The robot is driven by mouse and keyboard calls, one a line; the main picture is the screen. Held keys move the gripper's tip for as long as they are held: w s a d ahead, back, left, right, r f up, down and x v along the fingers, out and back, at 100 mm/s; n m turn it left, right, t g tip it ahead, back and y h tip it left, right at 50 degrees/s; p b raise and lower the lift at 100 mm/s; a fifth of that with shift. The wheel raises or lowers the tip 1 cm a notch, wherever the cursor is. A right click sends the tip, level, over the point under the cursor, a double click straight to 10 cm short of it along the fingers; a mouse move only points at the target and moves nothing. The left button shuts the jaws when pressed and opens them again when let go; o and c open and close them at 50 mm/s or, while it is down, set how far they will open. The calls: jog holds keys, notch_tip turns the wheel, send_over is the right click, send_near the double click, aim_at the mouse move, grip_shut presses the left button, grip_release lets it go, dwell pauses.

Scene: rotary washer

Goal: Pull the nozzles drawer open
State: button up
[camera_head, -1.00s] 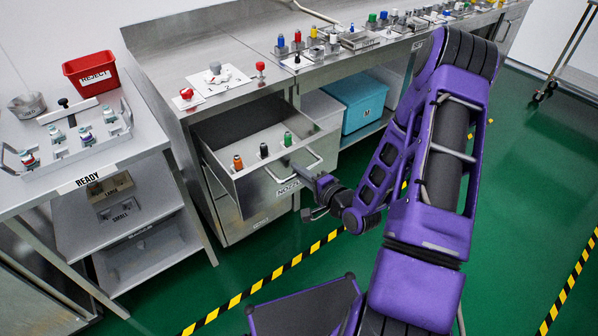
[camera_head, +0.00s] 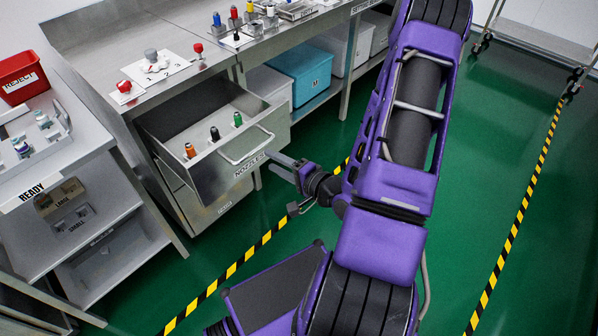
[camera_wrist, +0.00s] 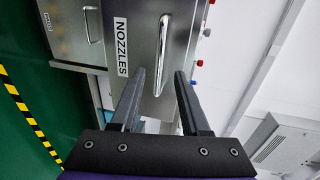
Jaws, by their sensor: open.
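The nozzles drawer (camera_head: 205,190) is pulled out of the steel bench, and its inside shows. An orange, a black and a green nozzle (camera_head: 238,119) stand in it. Its bar handle (camera_head: 245,147) is on the front beside the NOZZLES label. My gripper (camera_head: 284,165) is just in front of the drawer front, to the right of the handle in the head view. In the wrist view my gripper (camera_wrist: 155,75) is open, its two fingers apart. The handle (camera_wrist: 164,55) shows beyond and between the fingers, with no contact visible.
A closed lower drawer (camera_head: 215,208) is under the nozzles drawer. A blue bin (camera_head: 300,75) is on the shelf to the right. A side table with a READY label (camera_head: 33,193) and a red REJECT bin (camera_head: 20,80) stands at the left. The green floor in front is clear.

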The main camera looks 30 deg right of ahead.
jog(key=p+v, duration=0.2)
jog(key=v, duration=0.6)
jog(key=shift+s, duration=0.3)
jog(key=shift+d, duration=0.15)
